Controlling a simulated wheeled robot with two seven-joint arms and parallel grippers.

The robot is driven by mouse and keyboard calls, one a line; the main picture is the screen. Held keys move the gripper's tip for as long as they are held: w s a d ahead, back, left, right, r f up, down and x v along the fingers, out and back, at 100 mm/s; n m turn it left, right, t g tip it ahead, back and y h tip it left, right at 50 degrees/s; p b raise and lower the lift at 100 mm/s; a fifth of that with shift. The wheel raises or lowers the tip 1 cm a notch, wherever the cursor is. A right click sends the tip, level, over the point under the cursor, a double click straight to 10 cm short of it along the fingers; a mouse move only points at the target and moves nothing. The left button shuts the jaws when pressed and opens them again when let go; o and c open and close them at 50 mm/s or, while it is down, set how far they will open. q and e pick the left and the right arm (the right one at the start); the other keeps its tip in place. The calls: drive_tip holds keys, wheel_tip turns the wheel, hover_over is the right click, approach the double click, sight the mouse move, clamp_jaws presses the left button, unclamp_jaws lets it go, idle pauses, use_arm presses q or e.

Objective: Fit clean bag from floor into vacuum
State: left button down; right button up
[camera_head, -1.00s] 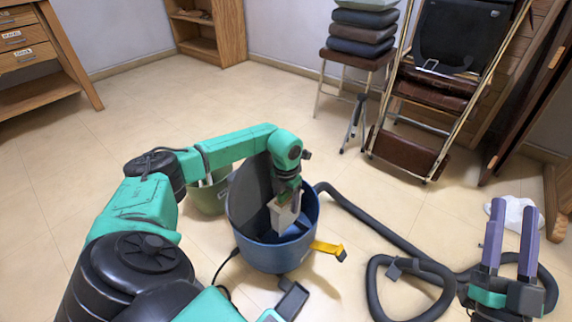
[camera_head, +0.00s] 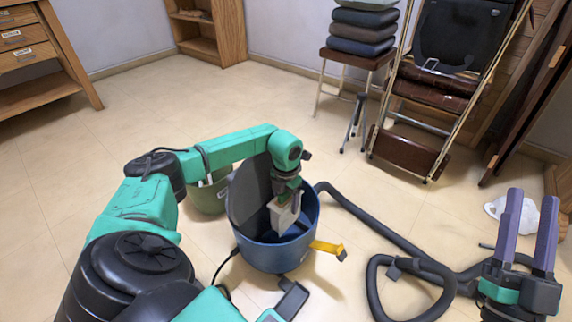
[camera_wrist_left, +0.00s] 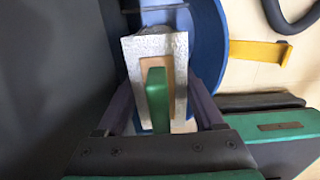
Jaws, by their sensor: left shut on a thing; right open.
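The vacuum is a blue tub (camera_head: 275,258) standing on the floor with its dark grey lid (camera_head: 247,195) raised on the left. My left gripper (camera_head: 287,200) reaches down into the tub's opening, shut on a pale grey bag (camera_head: 283,217). In the left wrist view the bag (camera_wrist_left: 146,46) has a tan collar and a green tab (camera_wrist_left: 157,98) between the fingers. The blue tub wall (camera_wrist_left: 208,40) is close beside it. Whether the bag touches the tub floor or a fitting cannot be told. My right gripper (camera_head: 532,197) is open and empty at the right.
A yellow latch (camera_head: 327,248) sticks out from the tub. A dark hose (camera_head: 375,222) loops across the floor to the right. A green bucket (camera_head: 208,197) stands behind the tub. A crumpled white thing (camera_head: 496,208) lies near my right gripper. Floor at the back left is clear.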

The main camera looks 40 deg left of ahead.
use_arm(q)
drive_tip(key=shift+f, duration=0.3)
use_arm(e)
drive_tip(key=shift+s+d+r+t+y, duration=0.1)
drive_tip(key=shift+s+r+t+y, duration=0.05)
drive_tip(key=shift+r, duration=0.45)
drive_tip(key=shift+s+d+r+t+y, duration=0.1)
drive_tip(key=shift+s+r+t+y, duration=0.1)
drive_tip(key=shift+r, duration=0.35)
drive_tip(key=shift+s+d+r+t+y, duration=0.1)
drive_tip(key=shift+s+r+t+y, duration=0.05)
drive_tip(key=shift+r, duration=0.45)
use_arm(q)
drive_tip(key=shift+f, duration=0.1)
use_arm(e)
drive_tip(key=shift+s+r+n, duration=0.1)
drive_tip(key=shift+r+n, duration=0.15)
drive_tip(key=shift+n, duration=0.05)
